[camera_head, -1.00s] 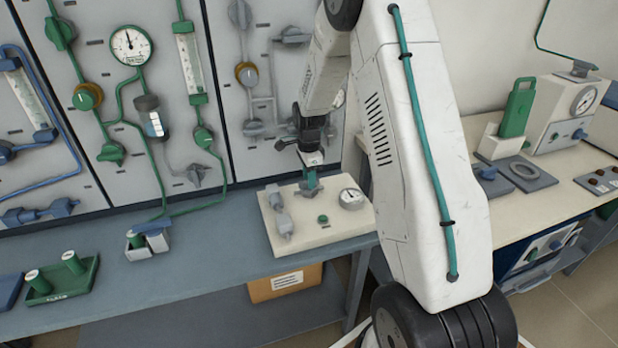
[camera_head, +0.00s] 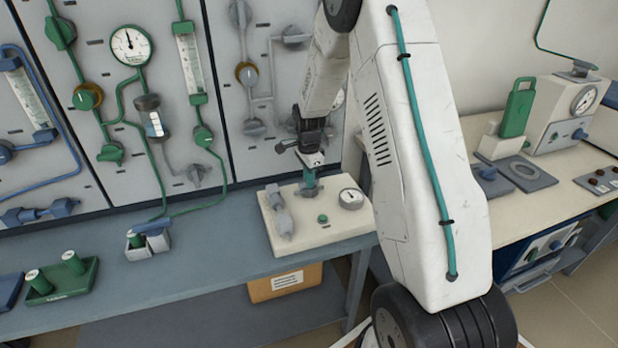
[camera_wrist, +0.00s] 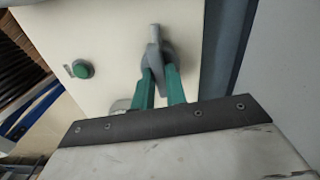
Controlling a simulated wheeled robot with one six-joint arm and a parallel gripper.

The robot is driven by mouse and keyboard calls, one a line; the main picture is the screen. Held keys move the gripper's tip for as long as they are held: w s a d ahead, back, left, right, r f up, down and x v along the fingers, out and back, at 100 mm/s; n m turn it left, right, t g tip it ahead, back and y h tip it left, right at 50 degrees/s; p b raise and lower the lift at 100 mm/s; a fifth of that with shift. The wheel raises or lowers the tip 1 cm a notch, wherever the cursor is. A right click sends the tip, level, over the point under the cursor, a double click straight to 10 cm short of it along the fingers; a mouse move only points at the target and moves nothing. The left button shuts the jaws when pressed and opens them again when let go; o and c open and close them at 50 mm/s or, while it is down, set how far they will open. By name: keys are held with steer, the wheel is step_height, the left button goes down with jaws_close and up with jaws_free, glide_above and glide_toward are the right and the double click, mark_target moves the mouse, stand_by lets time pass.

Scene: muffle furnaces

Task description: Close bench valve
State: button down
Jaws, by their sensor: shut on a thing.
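The bench valve is a grey valve with a narrow lever handle (camera_wrist: 154,45) on the cream panel box (camera_head: 330,233) on the bench. In the wrist view the handle stands between the green fingertips of my gripper (camera_wrist: 158,72). My gripper (camera_head: 310,183) points down at the back right part of the box in the head view and is shut on the handle.
A round gauge (camera_head: 351,198) and grey fittings (camera_head: 280,212) stand on the box to either side of my gripper. A wall panel with valves and pipes rises close behind. The bench middle (camera_head: 215,255) is clear.

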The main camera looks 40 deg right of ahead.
steer(key=n, duration=0.8)
steer(key=shift+n, duration=0.4)
steer(key=n, duration=0.4)
steer(key=shift+n, duration=2)
steer(key=c, duration=1.4)
jaws_free()
steer(key=shift+c, duration=0.2)
